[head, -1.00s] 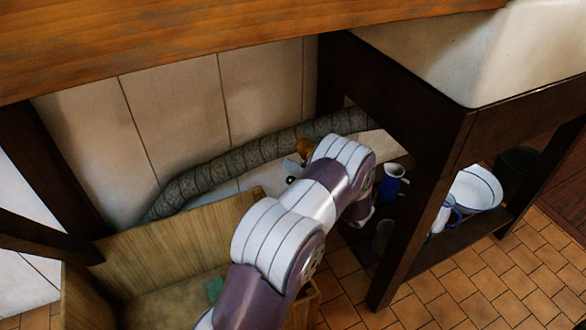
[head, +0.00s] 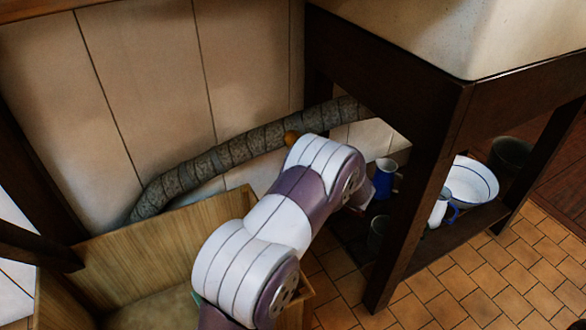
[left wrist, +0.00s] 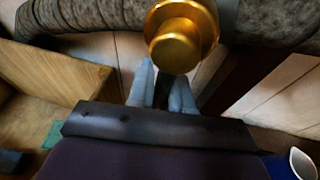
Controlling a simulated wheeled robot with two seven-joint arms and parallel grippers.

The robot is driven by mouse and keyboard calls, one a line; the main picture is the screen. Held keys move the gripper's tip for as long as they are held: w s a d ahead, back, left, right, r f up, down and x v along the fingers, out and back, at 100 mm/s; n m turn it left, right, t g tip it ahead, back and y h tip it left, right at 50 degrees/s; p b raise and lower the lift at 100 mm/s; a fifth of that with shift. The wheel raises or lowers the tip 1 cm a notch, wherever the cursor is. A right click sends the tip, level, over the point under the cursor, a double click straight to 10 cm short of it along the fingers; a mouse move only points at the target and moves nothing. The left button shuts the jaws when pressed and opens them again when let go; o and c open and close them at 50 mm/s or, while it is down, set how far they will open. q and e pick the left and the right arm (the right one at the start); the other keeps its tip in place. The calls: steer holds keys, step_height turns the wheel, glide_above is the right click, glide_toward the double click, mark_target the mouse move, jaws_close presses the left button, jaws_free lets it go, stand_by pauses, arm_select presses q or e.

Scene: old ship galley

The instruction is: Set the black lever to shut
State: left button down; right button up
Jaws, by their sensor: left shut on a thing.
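The brass valve fitting (left wrist: 182,35) sits in front of the wrapped pipe in the left wrist view. In the head view, only a small brass part (head: 291,137) shows above my arm. A short stretch of the black lever (left wrist: 163,92) shows below the brass, between the pale fingers of my left gripper (left wrist: 162,88). My left gripper is shut on the lever. The lever's ends are hidden by the brass and the gripper, so its full angle is hard to tell. In the head view, my arm hides the lever and gripper.
The wrapped pipe (head: 215,158) runs along the tiled wall. A wooden crate (head: 160,245) is at the lower left. A dark sink stand leg (head: 415,200) rises to the right. A blue jug (head: 384,180) and a white basin (head: 470,186) stand under the sink.

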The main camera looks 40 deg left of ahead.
arm_select(q)
steer(key=shift+w+d, duration=0.1)
steer(key=shift+w, duration=0.05)
stand_by(0.5)
steer(key=c, duration=1.1)
jaws_free()
steer(key=p+v, duration=0.5)
steer(key=v, duration=0.7)
steer(key=shift+s+d+p, duration=0.25)
steer(key=shift+d+p, duration=0.05)
